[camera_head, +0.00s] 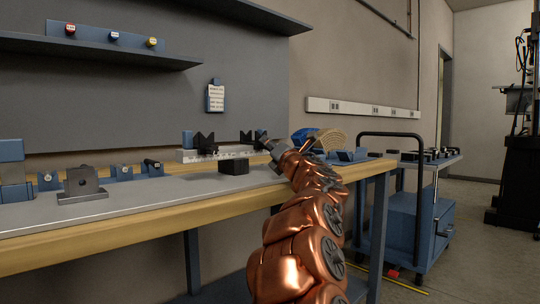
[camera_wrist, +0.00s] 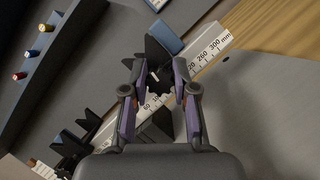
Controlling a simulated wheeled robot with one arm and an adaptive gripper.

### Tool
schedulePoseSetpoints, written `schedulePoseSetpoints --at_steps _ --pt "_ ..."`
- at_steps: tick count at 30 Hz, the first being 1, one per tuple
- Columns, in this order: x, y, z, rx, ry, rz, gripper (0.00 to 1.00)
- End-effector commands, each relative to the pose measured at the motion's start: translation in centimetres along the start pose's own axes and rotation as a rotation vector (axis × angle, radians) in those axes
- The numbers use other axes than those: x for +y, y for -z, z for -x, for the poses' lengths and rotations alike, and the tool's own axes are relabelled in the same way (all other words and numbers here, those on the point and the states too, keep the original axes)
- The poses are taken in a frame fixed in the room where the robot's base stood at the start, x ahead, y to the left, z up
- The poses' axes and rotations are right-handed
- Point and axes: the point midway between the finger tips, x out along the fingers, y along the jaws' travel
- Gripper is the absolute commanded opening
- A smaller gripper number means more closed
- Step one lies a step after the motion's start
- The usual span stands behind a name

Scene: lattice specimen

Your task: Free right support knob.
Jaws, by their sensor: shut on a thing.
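A white rail with a millimetre scale (camera_wrist: 210,50) lies on the bench and also shows in the head view (camera_head: 190,157). Two black V-shaped supports stand along it: the left support (camera_head: 205,143), also low in the wrist view (camera_wrist: 72,143), and the right support (camera_wrist: 156,50), partly hidden in the head view. My gripper (camera_wrist: 156,77) is at the right support, its fingertips closed around a small dark part that looks like the support's knob (camera_wrist: 154,74). The fingers hide much of it, and I cannot tell how the knob is turned.
A black block (camera_head: 234,167) and a grey bracket (camera_head: 82,185) stand on the bench mat. A tan ribbed piece (camera_head: 329,138) lies beyond my wrist. A shelf (camera_head: 110,55) overhangs the back. A blue cart (camera_head: 420,215) stands right of the bench.

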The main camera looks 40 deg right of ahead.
Motion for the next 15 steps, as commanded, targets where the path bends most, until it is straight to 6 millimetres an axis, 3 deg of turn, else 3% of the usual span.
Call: schedulePoseSetpoints --at_steps 15 --pt "-0.03 0.01 -0.01 0.001 -0.015 0.035 0.0"
